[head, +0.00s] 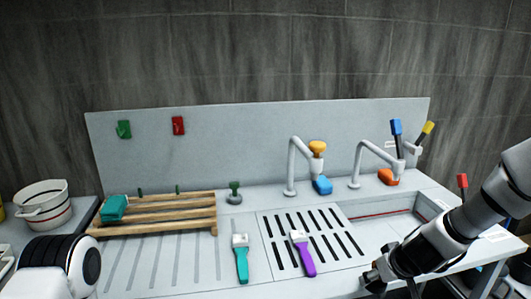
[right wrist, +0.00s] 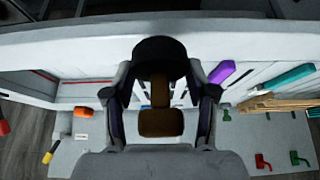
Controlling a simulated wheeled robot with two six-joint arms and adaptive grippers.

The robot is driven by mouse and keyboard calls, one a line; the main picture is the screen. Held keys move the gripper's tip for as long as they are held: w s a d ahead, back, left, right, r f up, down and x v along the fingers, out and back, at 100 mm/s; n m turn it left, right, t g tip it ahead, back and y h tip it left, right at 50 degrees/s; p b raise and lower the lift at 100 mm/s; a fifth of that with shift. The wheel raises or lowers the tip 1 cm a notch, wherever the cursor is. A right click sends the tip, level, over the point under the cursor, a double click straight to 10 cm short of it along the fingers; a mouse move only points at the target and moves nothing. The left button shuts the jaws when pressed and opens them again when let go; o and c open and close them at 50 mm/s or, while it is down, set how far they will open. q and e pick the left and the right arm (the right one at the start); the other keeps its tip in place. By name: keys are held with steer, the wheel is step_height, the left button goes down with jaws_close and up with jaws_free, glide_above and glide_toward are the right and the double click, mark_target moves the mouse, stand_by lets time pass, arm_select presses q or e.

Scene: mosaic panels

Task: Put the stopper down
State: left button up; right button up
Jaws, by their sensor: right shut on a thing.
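My right gripper (head: 372,282) is low at the front of the counter, in front of the sink basin (head: 428,208). In the right wrist view my right gripper (right wrist: 163,95) is shut on a dark stopper (right wrist: 160,52), with a round black end and a brown part between the fingers. The stopper is held above the counter's front area; whether it touches anything I cannot tell. Only a white and black part of my left arm shows at the lower left; its gripper is out of view.
A wooden rack (head: 180,213) stands left, and a dark green knobbed thing (head: 235,190) stands behind. Two taps (head: 291,165) rise at the back. A white bucket (head: 45,204) is far left.

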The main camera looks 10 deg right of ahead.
steer(key=s+a+f, duration=0.2)
steer(key=a+f, duration=0.2)
steer(key=a, duration=0.2)
steer(key=s+a+f+m, duration=0.1)
steer(key=s+a+f, duration=0.1)
steer(key=a+f, duration=0.3)
steer(key=shift+s+a+h, duration=0.3)
steer(key=shift+a, duration=0.55)
